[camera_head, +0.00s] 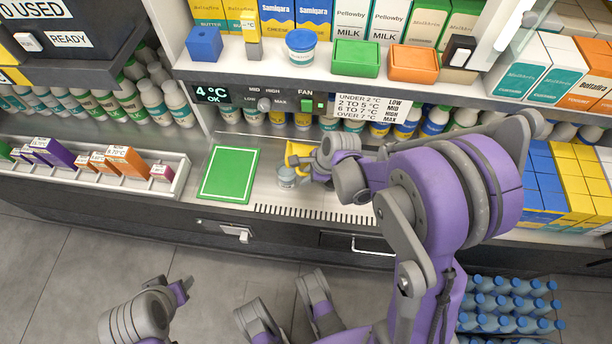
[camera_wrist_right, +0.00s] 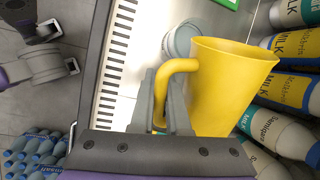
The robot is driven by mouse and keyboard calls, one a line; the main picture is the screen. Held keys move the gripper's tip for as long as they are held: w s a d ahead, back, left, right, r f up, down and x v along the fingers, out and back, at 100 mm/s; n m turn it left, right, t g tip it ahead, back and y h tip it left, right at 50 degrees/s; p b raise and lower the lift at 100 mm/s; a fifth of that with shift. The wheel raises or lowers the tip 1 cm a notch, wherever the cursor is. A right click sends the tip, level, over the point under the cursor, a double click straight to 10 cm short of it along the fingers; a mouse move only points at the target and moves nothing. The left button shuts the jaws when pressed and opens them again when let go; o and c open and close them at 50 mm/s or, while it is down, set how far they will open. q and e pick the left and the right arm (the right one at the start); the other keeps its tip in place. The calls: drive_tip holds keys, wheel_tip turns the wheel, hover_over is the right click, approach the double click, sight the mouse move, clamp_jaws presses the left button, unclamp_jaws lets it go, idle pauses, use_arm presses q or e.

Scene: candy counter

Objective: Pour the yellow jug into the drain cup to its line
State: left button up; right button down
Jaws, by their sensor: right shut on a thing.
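The yellow jug (camera_head: 300,148) stands out at the back of the counter, partly hidden by my right gripper (camera_head: 318,168). In the right wrist view my right gripper (camera_wrist_right: 163,112) is shut on the handle of the jug (camera_wrist_right: 225,90). I cannot tell how far the jug is tilted, and its contents are hidden. The small grey drain cup (camera_head: 287,178) is on the counter close to the jug; it also shows beyond the jug in the right wrist view (camera_wrist_right: 178,43). Its line and fill level are too small to read. My left gripper (camera_head: 178,290) is low over the floor, away from the counter.
A green mat (camera_head: 229,174) lies left of the cup. A slotted grille (camera_head: 312,215) runs along the counter front. Bottles (camera_head: 407,127) line the back under the shelf. A tray of small boxes (camera_head: 170,188) is at left. Blue bottles (camera_head: 508,305) stand on the floor.

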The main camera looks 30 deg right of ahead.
drive_tip(key=shift+f+t+y+b, duration=0.3)
drive_tip(key=shift+y+b, duration=0.2)
drive_tip(key=shift+y, duration=0.1)
drive_tip(key=t+y+b, duration=0.1)
drive_tip(key=y+b, duration=0.1)
drive_tip(key=y, duration=0.1)
drive_tip(key=shift+w+a+f+b, duration=0.1)
drive_tip(key=shift+f+b, duration=0.05)
drive_tip(key=shift+b, duration=0.25)
